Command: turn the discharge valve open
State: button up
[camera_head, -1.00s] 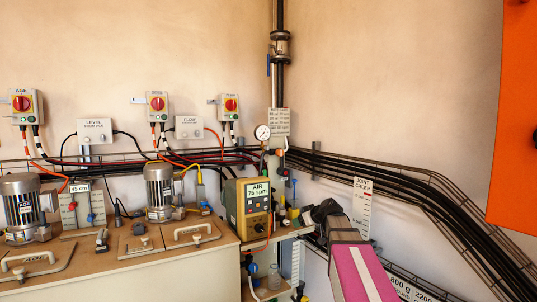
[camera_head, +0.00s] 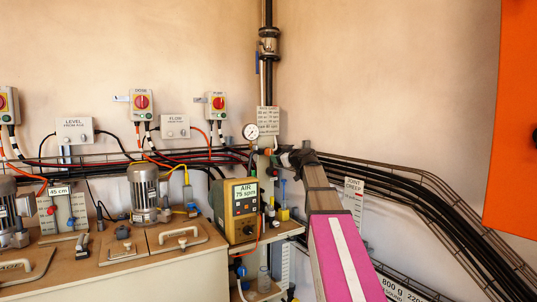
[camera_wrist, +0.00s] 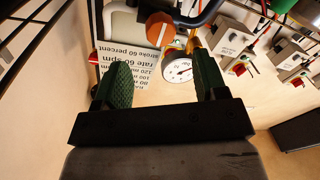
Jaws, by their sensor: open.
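My gripper (camera_wrist: 162,83) is open, with two green ribbed fingers apart and nothing between them. In the wrist view, an orange knob (camera_wrist: 160,28) and a round pressure gauge (camera_wrist: 178,70) lie beyond the fingertips, apart from them. In the head view, my arm reaches up to the right of the gauge (camera_head: 250,131); the fingers are hard to make out there. No label shows which of these is the discharge valve.
A printed rate sign (camera_wrist: 125,55) is beside the gauge. A red handle (camera_wrist: 93,57) shows at its left. Black cable bundles (camera_head: 400,185) run along the right wall. A yellow pump (camera_head: 238,212) and a motor (camera_head: 143,190) stand below left. The upper wall is clear.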

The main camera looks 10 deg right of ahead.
aim_at(270, 152)
jog(key=x, duration=0.8)
jog(key=shift+w, duration=0.1)
jog(key=shift+a, duration=0.1)
jog(key=c, duration=0.9)
